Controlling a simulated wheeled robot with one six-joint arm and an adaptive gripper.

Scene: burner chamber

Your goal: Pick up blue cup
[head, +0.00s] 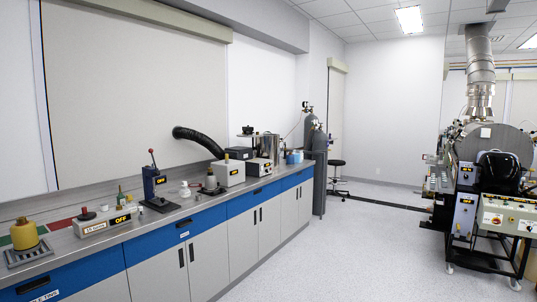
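Small blue items (293,157) stand near the far end of the long counter (160,217), in front of the gas cylinders. They are too small to tell whether one is the blue cup. No other cup-like blue thing is clear in this view. My gripper is not in view.
The counter along the left wall holds a yellow container (24,235), a hot plate (101,223), a blue press (154,188), white boxed instruments (229,171) and a black hose (198,140). A stool (336,178) stands beyond. The burner chamber (490,145) is right. The middle floor (350,250) is clear.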

